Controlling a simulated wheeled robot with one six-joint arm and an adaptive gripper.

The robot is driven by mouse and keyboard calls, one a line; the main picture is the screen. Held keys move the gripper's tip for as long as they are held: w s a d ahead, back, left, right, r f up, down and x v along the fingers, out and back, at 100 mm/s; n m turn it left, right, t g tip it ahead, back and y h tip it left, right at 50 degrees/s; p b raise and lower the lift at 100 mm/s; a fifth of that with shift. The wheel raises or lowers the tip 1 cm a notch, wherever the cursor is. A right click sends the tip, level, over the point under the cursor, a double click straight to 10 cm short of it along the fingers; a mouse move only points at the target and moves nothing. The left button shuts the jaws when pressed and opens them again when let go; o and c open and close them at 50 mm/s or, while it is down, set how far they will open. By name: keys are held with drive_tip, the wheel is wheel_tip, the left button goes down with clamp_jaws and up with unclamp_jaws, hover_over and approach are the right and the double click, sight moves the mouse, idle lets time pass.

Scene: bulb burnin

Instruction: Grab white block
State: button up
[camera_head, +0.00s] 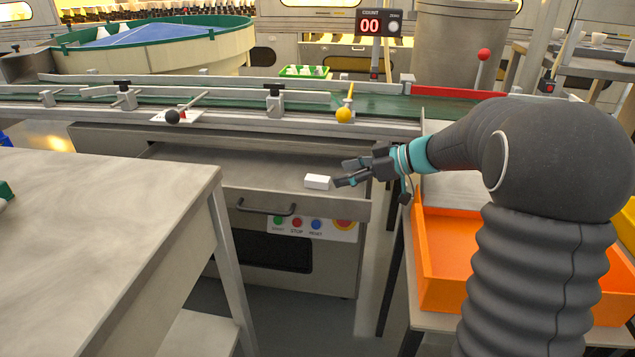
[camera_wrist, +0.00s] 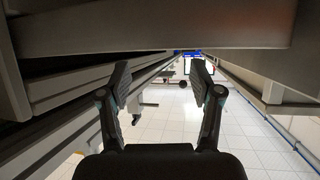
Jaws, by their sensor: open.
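The white block (camera_head: 317,182) is a small rectangular piece in the head view. It appears to rest at the front edge of the open grey drawer (camera_head: 245,176); whether it sits on the floor or the rim is hard to tell. My gripper (camera_head: 345,173) is just to the right of the block, its fingers pointing left towards it. The gripper is open with nothing between its fingers. In the wrist view, the two fingers of my gripper (camera_wrist: 161,80) are spread apart, and the white block does not show there.
A conveyor (camera_head: 380,105) runs behind the drawer, with a yellow ball-topped lever (camera_head: 344,115). An orange bin (camera_head: 440,255) stands at the right. A grey table (camera_head: 110,220) fills the left front.

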sight(320, 178)
drive_tip(key=shift+x, duration=3.4)
drive_tip(key=shift+r, duration=0.1)
clamp_jaws()
